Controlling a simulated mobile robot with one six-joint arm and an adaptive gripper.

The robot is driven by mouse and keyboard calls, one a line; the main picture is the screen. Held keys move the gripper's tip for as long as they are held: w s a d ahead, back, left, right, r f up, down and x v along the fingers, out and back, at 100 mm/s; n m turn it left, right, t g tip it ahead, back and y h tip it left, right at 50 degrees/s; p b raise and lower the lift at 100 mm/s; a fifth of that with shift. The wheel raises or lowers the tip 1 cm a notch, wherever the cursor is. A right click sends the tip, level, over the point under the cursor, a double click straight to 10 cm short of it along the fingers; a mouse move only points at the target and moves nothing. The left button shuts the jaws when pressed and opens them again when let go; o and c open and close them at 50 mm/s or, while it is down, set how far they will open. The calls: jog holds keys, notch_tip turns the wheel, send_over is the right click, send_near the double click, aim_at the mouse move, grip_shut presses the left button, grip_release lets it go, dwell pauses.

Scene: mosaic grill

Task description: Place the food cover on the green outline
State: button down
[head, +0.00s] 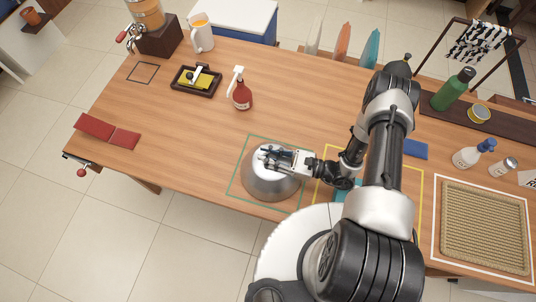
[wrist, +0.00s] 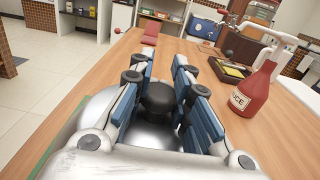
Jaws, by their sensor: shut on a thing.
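The food cover (head: 272,185) is a silver metal dome with a black knob on top. In the head view it sits within the green outline (head: 232,184) near the front edge of the table. My gripper (head: 268,155) is above the dome, with its fingers at the knob. In the wrist view the black knob (wrist: 158,98) is between the two blue-padded fingers of my gripper (wrist: 160,88), and the shiny dome (wrist: 100,110) shows below. Part of the outline is hidden by the dome and my arm. I cannot tell whether the rim touches the table.
A red sauce bottle (head: 242,95) stands behind the outline, near a black tray (head: 196,80) with yellow contents. Red folded cloth (head: 107,131) lies at the left. A yellow outline (head: 421,205) and a woven mat (head: 484,228) are to the right. The wood left of the green outline is clear.

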jog(key=shift+f+b, duration=0.45)
jog(key=c, duration=1.2)
grip_release()
notch_tip(320, 180, up, 10)
jog(key=shift+r, duration=0.1)
